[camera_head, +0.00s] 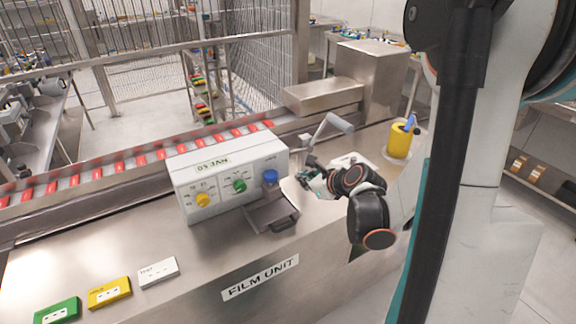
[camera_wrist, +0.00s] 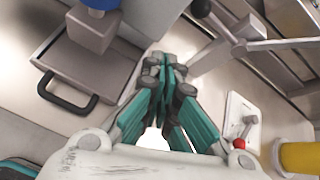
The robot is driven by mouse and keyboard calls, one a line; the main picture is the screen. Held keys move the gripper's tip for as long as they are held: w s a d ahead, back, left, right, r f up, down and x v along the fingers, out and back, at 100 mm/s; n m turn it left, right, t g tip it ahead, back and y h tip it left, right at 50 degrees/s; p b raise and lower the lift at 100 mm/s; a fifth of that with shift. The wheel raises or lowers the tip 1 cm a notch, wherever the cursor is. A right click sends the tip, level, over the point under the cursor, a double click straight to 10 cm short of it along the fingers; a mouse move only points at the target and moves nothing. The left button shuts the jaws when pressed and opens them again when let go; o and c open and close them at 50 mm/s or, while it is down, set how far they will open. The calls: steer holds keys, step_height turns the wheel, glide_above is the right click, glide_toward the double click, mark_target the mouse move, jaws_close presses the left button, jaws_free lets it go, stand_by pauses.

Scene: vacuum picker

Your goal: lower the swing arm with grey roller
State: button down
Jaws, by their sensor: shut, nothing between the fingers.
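The swing arm (camera_head: 318,131) is a thin metal lever behind the control box's right end, slanting up to a grey roller (camera_head: 340,123). My gripper (camera_head: 304,178) is below and slightly left of the roller in the head view, near the box's right side. In the wrist view the fingers of my gripper (camera_wrist: 167,72) are together and empty, apart from the bars.
The control box (camera_head: 230,175) has yellow, green and blue knobs. A metal drawer (camera_head: 270,212) with a dark handle is in front of it. A yellow cup (camera_head: 398,142) and white plate (camera_head: 348,160) are to the right. Coloured plates lie at the front left.

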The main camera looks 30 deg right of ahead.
steer(key=shift+w+d+f+m+t, duration=0.1)
steer(key=shift+d+f+m+t, duration=0.15)
steer(key=shift+m, duration=0.85)
steer(key=shift+d+f+m+t, duration=0.15)
steer(key=shift+d+f+m, duration=0.2)
steer(key=shift+m, duration=0.75)
steer(key=b+x, duration=0.1)
steer(key=x, duration=0.9)
steer(key=shift+b, duration=0.4)
steer(key=shift+w+d+r, duration=0.1)
steer(key=shift+w+r, duration=0.05)
steer(key=shift+r, duration=0.9)
steer(key=shift+w+r, duration=0.2)
steer(key=shift+r, duration=0.8)
steer(key=shift+r, duration=0.1)
